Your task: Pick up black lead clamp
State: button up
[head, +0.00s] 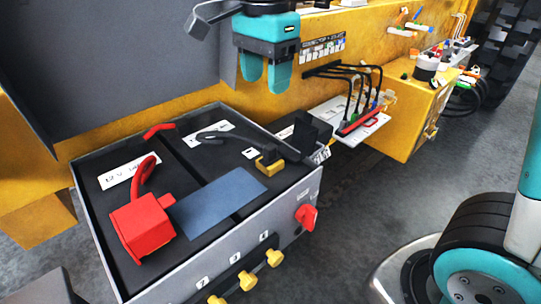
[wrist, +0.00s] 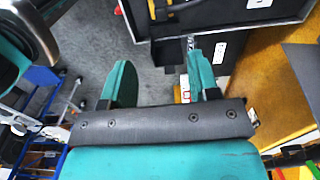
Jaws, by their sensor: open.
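My gripper (head: 265,82) hangs open and empty in the upper middle of the head view, its two teal fingers pointing down. The black lead clamp appears to be the blocky black piece (head: 312,128) at the right back corner of the open case, below and to the right of my fingers and apart from them. In the wrist view my open gripper (wrist: 157,65) has nothing between its fingers.
The grey open case (head: 88,215) holds a red clamp (head: 142,228), a blue-grey plate (head: 220,203) and a small yellow piece (head: 270,165). A red knob (head: 306,216) and yellow knobs line its front. Black cables (head: 350,75) and a yellow box (head: 400,115) stand to the right.

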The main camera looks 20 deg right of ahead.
aim_at(270, 146)
notch_tip(270, 146, down, 12)
jog(key=shift+d+r+p, duration=0.15)
jog(key=shift+r+p, duration=0.05)
jog(key=shift+p, duration=0.75)
jog(key=f, duration=0.1)
jog(key=f+p, duration=0.1)
jog(key=f, duration=0.2)
jog(key=shift+w+d+f+p, duration=0.15)
jog(key=shift+d+p, duration=0.2)
jog(key=shift+p, duration=0.05)
jog(key=shift+f, duration=0.5)
jog(key=c, duration=0.7)
